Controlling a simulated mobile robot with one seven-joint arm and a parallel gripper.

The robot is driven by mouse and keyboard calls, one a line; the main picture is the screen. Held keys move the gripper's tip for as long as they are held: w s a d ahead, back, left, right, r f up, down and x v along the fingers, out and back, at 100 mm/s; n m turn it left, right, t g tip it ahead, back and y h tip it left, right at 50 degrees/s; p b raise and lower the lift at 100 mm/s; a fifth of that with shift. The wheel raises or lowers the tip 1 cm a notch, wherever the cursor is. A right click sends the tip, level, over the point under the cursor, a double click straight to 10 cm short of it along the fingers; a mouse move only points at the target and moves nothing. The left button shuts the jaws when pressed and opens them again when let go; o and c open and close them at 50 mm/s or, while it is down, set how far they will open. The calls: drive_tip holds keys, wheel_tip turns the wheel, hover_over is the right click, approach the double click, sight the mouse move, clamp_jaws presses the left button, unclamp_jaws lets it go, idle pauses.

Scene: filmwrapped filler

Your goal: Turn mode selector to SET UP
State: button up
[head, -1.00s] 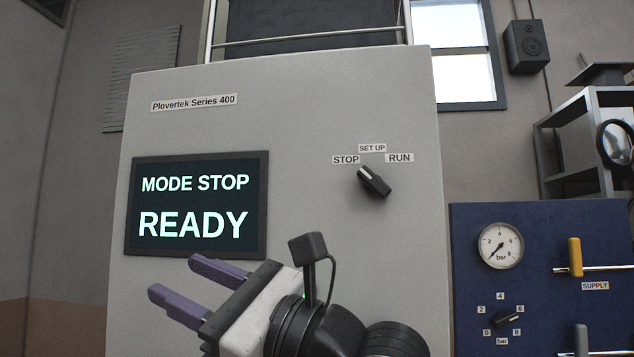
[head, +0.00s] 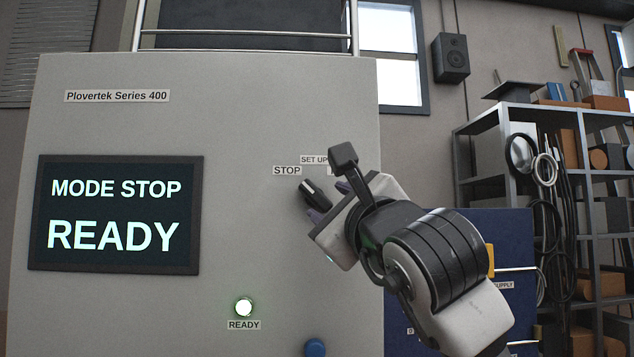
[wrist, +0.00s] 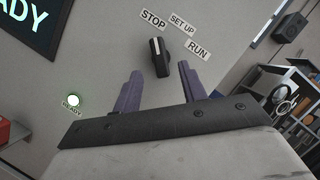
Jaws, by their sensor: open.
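The mode selector (head: 313,194) is a black knob with a white pointer line on the grey cabinet front. Its line points up and left toward the STOP label (head: 287,170). The SET UP label (head: 314,160) is above it, and the RUN label (wrist: 200,51) shows in the wrist view. The display (head: 118,213) reads MODE STOP, READY. My gripper (head: 331,201) is open beside the knob, its purple fingers partly hidden by its own body. In the wrist view the knob (wrist: 160,58) lies ahead, between the lines of the spread fingers (wrist: 158,84), and appears apart from them.
A lit READY lamp (head: 243,307) and a blue button (head: 315,347) are lower on the cabinet (head: 240,120). A blue panel (head: 510,232) with a yellow-handled valve is at the right, before a loaded shelf rack (head: 480,135). The cabinet front around the knob is flat.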

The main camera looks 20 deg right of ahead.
sight(316, 197)
drive_tip(key=p+x, duration=0.2)
drive_tip(key=x, duration=0.4)
drive_tip(key=shift+w, duration=0.15)
drive_tip(key=shift+f, duration=0.1)
clamp_jaws()
